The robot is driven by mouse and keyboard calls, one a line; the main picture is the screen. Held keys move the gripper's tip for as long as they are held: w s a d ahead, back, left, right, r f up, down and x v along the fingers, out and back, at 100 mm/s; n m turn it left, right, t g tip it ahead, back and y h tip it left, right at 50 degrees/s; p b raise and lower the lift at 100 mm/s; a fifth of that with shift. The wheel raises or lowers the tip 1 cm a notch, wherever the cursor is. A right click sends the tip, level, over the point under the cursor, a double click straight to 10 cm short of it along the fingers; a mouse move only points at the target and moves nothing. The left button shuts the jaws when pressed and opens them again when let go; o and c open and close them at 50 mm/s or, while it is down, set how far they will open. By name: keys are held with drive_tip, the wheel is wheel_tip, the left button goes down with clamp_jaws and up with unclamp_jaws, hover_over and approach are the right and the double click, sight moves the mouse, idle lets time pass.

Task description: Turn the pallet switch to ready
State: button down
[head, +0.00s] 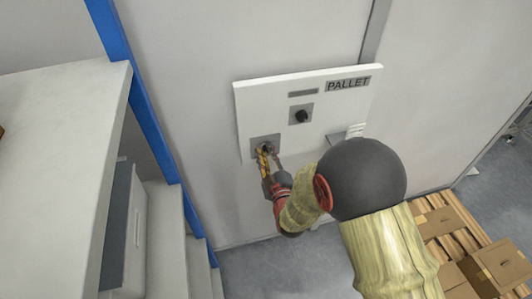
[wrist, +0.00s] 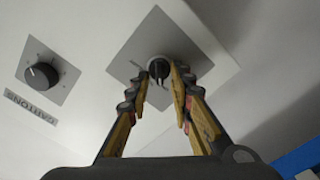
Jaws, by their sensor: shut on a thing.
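A white panel (head: 325,92) marked PALLET (head: 348,84) is fixed to the wall. My gripper (head: 265,150) is at a switch on the panel's lower left grey plate (head: 255,142). In the wrist view, the fingers of my gripper (wrist: 169,78) are shut on the small dark switch (wrist: 158,66), which sits in the middle of its square grey plate (wrist: 132,54). The fingertips cover part of the switch, and I cannot tell which position it points to.
A black round knob (head: 302,116) on another grey plate sits up and right; it also shows in the wrist view (wrist: 41,75). A blue post (head: 150,110) and a white shelf (head: 60,140) stand left. Cardboard boxes (head: 497,262) lie on a wooden pallet at lower right.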

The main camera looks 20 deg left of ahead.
drive_tip(key=shift+m+b, duration=0.3)
drive_tip(key=m+b, duration=0.3)
drive_tip(key=shift+d+m+b, duration=0.15)
drive_tip(key=shift+m+b, duration=0.15)
drive_tip(key=shift+b, duration=0.05)
drive_tip(key=shift+w+d+f+m+b, duration=0.1)
drive_tip(key=shift+d+m+b, duration=0.05)
drive_tip(key=shift+m+b, duration=1.9)
drive_tip(key=shift+w+d+r+m+b, duration=0.1)
drive_tip(key=shift+w+d+m+b, duration=0.1)
drive_tip(key=shift+m+b, duration=1.85)
drive_tip(key=shift+w+d+f+m+b, duration=0.15)
drive_tip(key=shift+m+b, duration=1.25)
drive_tip(key=shift+m, duration=1.3)
drive_tip(key=shift+s, duration=0.1)
drive_tip(key=c, duration=1.7)
unclamp_jaws()
